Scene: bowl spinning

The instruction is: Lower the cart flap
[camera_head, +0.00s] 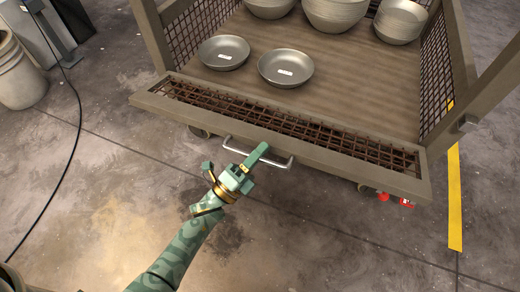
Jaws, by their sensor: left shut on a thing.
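The cart flap (170,107) is a brown-framed panel with rusty mesh along the front of the cart. Its mesh face shows from above; I cannot tell its exact angle. A metal bar handle (278,163) sticks out from its near edge. My left gripper (256,156), green with gold bands, reaches up from the bottom and is shut on the handle near its middle. The fingers hide part of the bar. My right gripper is not in view.
The wooden cart deck (350,90) carries two shallow metal bowls (224,52) (286,67) near the flap and stacked bowls (335,14) behind. Posts and mesh sides flank it. A bucket (20,72) and black cable (76,130) are at left. Floor in front is mostly clear.

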